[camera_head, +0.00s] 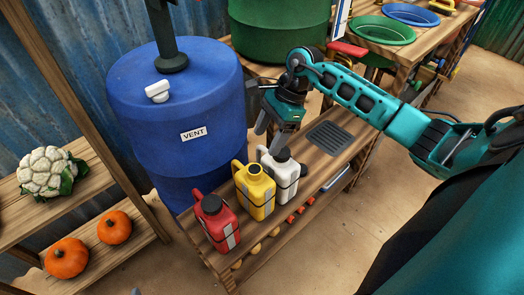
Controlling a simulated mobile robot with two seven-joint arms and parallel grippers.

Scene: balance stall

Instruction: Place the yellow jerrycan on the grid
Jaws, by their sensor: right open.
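The yellow jerrycan (257,190) stands upright on the wooden bench, between a red jerrycan (215,222) and a white jerrycan (285,174). The grid (330,137) is a dark slatted plate set in the bench top, to the right of the jerrycans, and nothing stands on it. My right gripper (268,132) is open and empty. It points down above and behind the white jerrycan, apart from the yellow one. My left gripper is not in view.
A large blue barrel (175,120) labelled VENT stands close behind the jerrycans. A shelf (98,195) with a cauliflower (47,170) and pumpkins (66,257) is at the left. A green barrel (275,30) and a table with plates (382,30) are at the back.

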